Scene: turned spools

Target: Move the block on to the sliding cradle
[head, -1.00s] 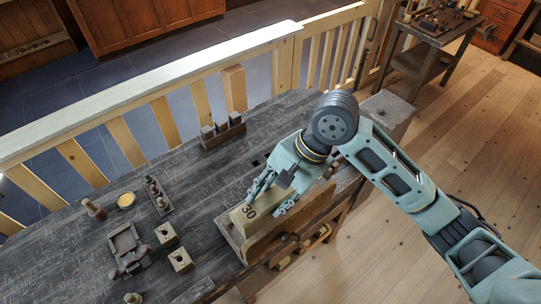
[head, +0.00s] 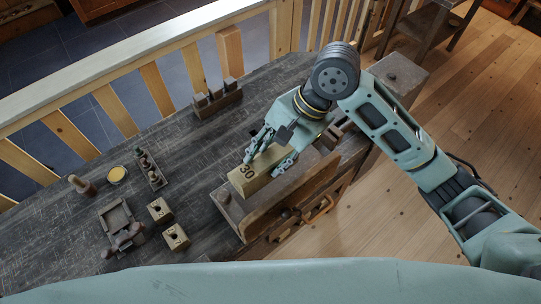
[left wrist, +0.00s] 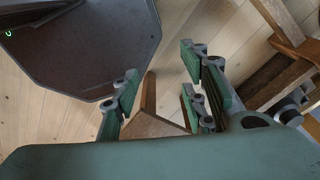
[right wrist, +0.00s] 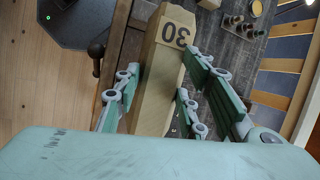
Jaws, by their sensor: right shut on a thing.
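The block (head: 262,172), pale wood with "30" on its end, is in my right gripper (head: 270,148), just above the vise at the bench's front edge. In the right wrist view the block (right wrist: 160,75) lies lengthwise between the fingers of my right gripper (right wrist: 158,85), which are shut on it. A dark wooden frame (head: 103,214) on the left of the bench may be the sliding cradle; I cannot tell for sure. My left gripper (left wrist: 160,78) is open and empty over the floor in the left wrist view; the head view does not show its fingers.
The vise (head: 225,201) with its wooden front jaw (head: 292,198) lies below the block. Two small holed blocks (head: 160,210) (head: 176,237), a peg rack (head: 151,170), a yellow-topped dish (head: 116,174) and a rack of grey-topped pieces (head: 217,100) stand on the bench. Its middle is clear.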

